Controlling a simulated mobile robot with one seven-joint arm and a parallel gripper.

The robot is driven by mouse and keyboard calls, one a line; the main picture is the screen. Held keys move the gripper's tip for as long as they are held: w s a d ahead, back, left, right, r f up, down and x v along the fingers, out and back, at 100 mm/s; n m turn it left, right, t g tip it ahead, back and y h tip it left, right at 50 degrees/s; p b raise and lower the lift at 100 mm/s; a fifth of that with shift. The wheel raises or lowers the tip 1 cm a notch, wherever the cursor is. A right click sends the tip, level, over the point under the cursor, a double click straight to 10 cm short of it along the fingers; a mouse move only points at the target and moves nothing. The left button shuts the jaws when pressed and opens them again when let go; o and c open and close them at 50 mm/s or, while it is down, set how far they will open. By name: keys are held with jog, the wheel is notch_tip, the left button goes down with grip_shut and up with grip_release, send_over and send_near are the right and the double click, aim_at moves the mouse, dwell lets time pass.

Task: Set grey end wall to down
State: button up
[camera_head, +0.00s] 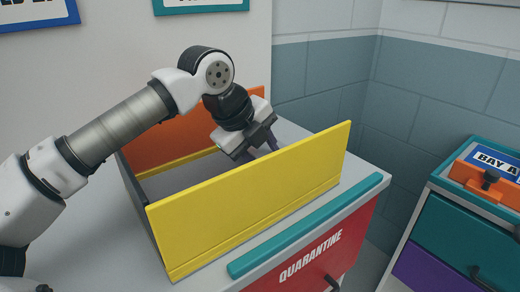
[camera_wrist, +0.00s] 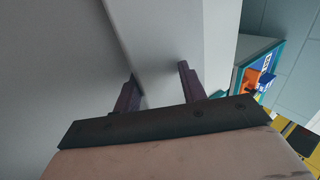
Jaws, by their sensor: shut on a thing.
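A box stands on a cabinet top, with a yellow long wall (camera_head: 250,205) upright in front and an orange long wall (camera_head: 185,128) upright behind. My gripper (camera_head: 264,147) reaches down toward the right end of the box, behind the yellow wall. In the wrist view, my fingers (camera_wrist: 157,74) sit either side of a light grey panel (camera_wrist: 152,38), which I take to be the grey end wall. My gripper is shut on it. In the head view, the yellow wall and my gripper hide the gripped part, so its exact tilt cannot be told.
A teal bar (camera_head: 305,225) runs along the cabinet's front edge, above a red drawer marked QUARANTINE (camera_head: 312,258). A second cabinet with teal and purple drawers (camera_head: 458,240) stands at the right, with an orange object (camera_head: 488,182) on top. Block walls close the back corner.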

jog(key=shift+a+r, duration=0.1)
jog(key=v, duration=1.3)
jog(key=shift+r+p, duration=0.35)
jog(key=shift+p, duration=0.05)
jog(key=shift+s, duration=0.1)
